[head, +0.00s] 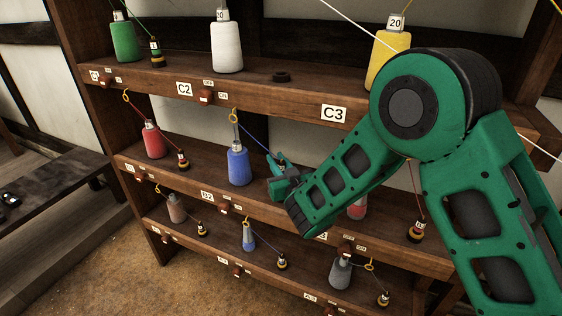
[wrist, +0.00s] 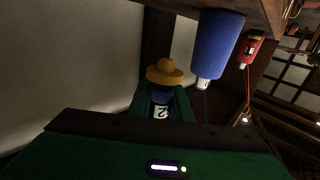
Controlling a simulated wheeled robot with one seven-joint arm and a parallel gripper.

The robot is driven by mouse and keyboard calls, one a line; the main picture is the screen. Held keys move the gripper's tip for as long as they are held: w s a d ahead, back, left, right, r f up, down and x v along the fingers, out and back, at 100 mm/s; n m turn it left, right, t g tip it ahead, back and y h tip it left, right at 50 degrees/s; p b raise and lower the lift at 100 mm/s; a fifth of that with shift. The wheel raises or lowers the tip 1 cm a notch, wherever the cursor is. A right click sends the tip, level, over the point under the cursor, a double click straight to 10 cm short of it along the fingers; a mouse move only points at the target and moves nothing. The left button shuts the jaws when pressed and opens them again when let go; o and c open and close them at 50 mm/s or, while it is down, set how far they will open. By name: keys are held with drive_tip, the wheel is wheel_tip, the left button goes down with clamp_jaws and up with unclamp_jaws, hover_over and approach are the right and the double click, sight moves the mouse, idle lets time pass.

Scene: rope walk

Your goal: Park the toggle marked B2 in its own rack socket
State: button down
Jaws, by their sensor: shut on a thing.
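The toggle (wrist: 165,74) has a yellow-orange knob end, a blue band and a white tag with a "2" on it; the tag's letter is not clear. My gripper (wrist: 162,97) is shut on it. In the head view my gripper (head: 279,166) is just above the middle shelf, right of the blue cone (head: 239,163) above the B2 plate (head: 207,196). A blue thread (head: 254,134) runs from the yellow eye (head: 233,116) down to my gripper. I cannot see the B2 socket; my gripper and arm cover part of the shelf there.
The rack (head: 200,190) has three shelves with several thread cones. The red cone (head: 153,141) and a parked toggle (head: 183,160) stand to the left. An empty dark socket ring (head: 282,77) shows on the top shelf. The shelf above bounds the space over my gripper.

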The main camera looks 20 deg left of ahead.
drive_tip(key=shift+w+f, duration=0.1)
drive_tip(key=shift+f, duration=2.45)
drive_tip(key=shift+s+f, duration=0.15)
drive_tip(key=shift+s, duration=0.1)
drive_tip(key=shift+r, duration=0.7)
idle(2.2)
drive_tip(key=shift+r, duration=0.25)
drive_tip(key=shift+f, duration=0.55)
idle(0.8)
drive_tip(key=c, duration=1.9)
unclamp_jaws()
